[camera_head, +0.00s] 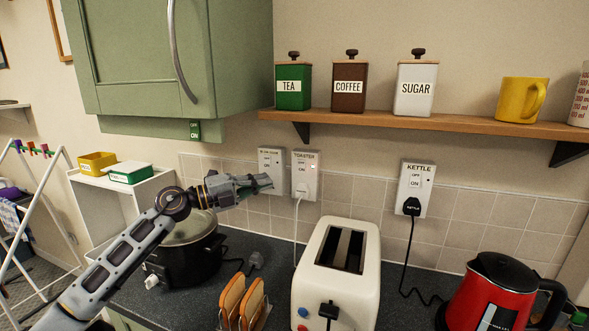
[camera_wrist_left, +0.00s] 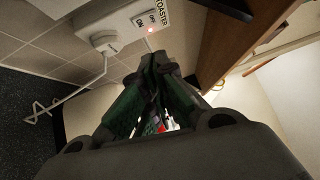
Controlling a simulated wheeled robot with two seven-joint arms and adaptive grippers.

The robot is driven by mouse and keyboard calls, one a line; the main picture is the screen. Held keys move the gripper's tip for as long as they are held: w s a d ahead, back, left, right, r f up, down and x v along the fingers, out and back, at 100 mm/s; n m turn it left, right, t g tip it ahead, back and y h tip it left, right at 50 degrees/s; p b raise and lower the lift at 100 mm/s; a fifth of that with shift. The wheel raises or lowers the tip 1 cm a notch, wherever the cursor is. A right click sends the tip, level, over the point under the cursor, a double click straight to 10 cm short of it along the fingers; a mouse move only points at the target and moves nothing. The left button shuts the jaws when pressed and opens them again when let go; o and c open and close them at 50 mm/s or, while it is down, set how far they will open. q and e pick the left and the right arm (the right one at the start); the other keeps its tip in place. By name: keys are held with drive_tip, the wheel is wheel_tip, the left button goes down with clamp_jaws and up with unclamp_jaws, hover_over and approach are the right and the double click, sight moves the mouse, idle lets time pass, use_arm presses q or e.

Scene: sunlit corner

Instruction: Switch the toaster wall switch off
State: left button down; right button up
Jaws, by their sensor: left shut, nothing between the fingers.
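The TOASTER wall switch plate (camera_head: 311,183) is white, with OFF and ON lettering and a white plug and cord at its lower left. In the left wrist view the TOASTER plate (camera_wrist_left: 122,22) is at the top, with a small reddish light lit on it. My left gripper (camera_head: 267,183) is shut and empty, in front of the plate to the left and just short of the TOASTER plate. In the wrist view its closed fingertips (camera_wrist_left: 158,58) point toward the plate; contact cannot be made out. Which way the rocker is pressed is too small to tell. My right gripper is not in view.
The slow cooker plate (camera_head: 270,158) is partly behind my gripper. The KETTLE plate (camera_head: 415,190) has a black plug. The white toaster (camera_head: 365,285), toast rack (camera_head: 243,303), slow cooker (camera_head: 185,262) and red kettle (camera_head: 487,295) stand below. A wooden shelf (camera_head: 440,123) juts out above.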

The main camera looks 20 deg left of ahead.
sight(302, 166)
use_arm(q)
drive_tip(key=w+a+p+x, duration=0.2)
drive_tip(key=x, duration=0.9)
drive_tip(key=shift+w+d, duration=0.2)
drive_tip(key=shift+d, duration=0.05)
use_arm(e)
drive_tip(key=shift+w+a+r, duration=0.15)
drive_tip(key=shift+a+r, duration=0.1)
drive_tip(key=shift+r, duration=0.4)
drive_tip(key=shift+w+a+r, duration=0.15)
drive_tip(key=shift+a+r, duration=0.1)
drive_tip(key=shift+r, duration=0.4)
use_arm(q)
drive_tip(key=shift+r, duration=0.15)
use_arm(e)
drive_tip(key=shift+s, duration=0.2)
